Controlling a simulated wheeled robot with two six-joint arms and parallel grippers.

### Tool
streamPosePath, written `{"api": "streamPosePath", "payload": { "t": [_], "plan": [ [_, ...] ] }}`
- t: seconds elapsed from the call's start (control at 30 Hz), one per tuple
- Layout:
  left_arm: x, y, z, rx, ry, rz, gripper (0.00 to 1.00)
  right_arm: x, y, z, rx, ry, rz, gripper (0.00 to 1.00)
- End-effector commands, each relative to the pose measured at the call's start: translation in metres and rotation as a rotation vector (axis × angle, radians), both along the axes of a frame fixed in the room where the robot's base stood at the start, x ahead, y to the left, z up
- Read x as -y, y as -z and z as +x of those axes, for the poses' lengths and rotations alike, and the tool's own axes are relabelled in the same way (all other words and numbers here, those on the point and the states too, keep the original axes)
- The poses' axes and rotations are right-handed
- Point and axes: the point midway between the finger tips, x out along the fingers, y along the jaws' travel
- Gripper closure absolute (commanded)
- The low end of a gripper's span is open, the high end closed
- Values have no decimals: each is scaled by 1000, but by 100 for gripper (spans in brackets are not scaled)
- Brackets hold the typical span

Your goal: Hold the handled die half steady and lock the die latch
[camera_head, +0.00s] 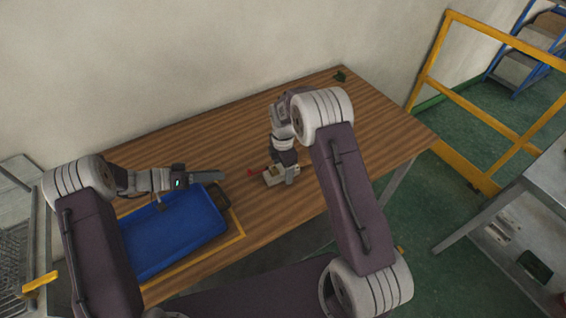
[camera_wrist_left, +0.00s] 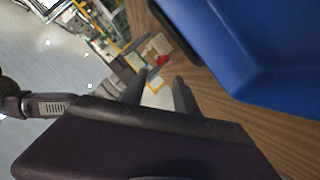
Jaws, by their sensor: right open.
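The die (camera_head: 272,178), a small pale block, lies on the wooden table near its front edge. A red part (camera_head: 253,172) sticks out from its left side, and it also shows in the left wrist view (camera_wrist_left: 162,60). My right gripper (camera_head: 284,173) is above the die with a grey finger at its right side; whether it touches cannot be told. The latch cannot be made out. My left gripper (camera_head: 220,175) points right toward the die, apart from it, above the tray's back edge. In the left wrist view its fingers (camera_wrist_left: 160,92) stand apart with nothing gripped.
A blue tray (camera_head: 170,238) stands on the table at the left, close under my left gripper. A small dark green item (camera_head: 339,76) lies at the far corner. The table's back half is clear. A yellow guard frame (camera_head: 480,98) stands beyond the table's right end.

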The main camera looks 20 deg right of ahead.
Motion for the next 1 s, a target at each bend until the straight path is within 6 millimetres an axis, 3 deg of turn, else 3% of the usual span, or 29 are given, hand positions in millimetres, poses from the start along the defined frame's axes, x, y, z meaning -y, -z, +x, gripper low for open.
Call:
{"api": "streamPosePath", "payload": {
  "t": [0.2, 0.47, 0.53, 0.67, 0.7, 1.0],
  "plan": [
    [0, 0, 0, 0, 0, 0, 64, 0, 0, 0, 0, 0, 0, 28],
    [0, 0, 0, 0, 0, 0, 64, 0, 0, 0, 0, 0, 0, 100],
    [0, 0, 0, 0, 0, 0, 64, 0, 0, 0, 0, 0, 0, 100],
    [2, -5, 1, -13, 25, 37, 97, 0, 0, 0, 1, 0, 0, 100],
    [3, -9, 3, -27, 44, 81, 100, 0, 0, 0, 1, 0, 0, 100],
    [-9, -52, 36, -101, 20, 523, 100, 0, 0, 0, 1, 0, 0, 100]
  ]
}}
